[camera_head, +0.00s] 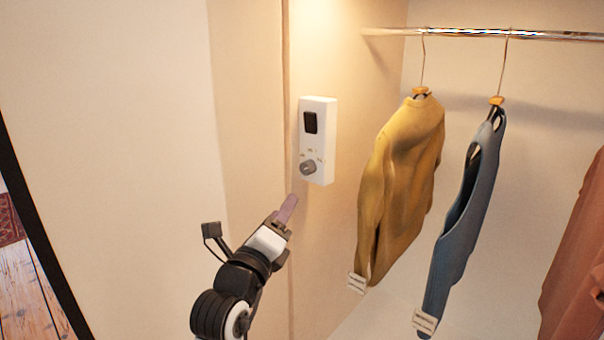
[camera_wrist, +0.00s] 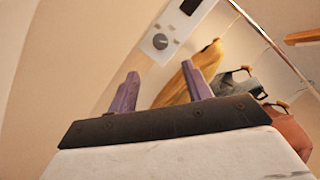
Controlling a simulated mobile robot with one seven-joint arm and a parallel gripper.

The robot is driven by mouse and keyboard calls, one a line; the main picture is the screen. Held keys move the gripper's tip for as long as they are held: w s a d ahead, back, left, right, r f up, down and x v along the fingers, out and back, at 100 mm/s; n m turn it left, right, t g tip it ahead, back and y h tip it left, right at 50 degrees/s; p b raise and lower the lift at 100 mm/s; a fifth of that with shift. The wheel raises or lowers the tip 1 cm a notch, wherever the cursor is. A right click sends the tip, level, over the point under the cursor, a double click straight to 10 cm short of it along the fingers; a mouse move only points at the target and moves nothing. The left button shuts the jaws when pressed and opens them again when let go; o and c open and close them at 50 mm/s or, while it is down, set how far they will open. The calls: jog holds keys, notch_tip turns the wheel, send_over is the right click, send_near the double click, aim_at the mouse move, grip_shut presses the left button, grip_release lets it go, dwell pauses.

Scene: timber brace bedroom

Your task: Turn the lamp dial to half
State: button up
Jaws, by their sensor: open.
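The lamp dial (camera_head: 308,168) is a small round grey knob low on a white wall panel (camera_head: 325,140) with a dark window above it. In the wrist view the dial (camera_wrist: 160,41) shows ahead of my gripper, above the gap between the fingers. Small marks sit around it, too small to read. My gripper (camera_head: 287,207) is below and slightly left of the panel, pointing up towards it, apart from the dial. In the wrist view my gripper (camera_wrist: 162,82) has its two purple fingers spread with nothing between them.
A yellow sweater (camera_head: 400,180) and a blue vest (camera_head: 468,210) hang from a metal rail (camera_head: 480,33) right of the panel. A reddish garment (camera_head: 578,260) hangs at the far right. The wall left of the panel is bare.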

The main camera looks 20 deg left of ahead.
aim_at(306, 170)
jog(key=p+x, duration=0.5)
jog(key=x, duration=0.6)
jog(key=shift+r+p, duration=0.2)
jog(key=shift+p, duration=0.15)
jog(key=shift+w, duration=0.45)
jog(key=c, duration=1)
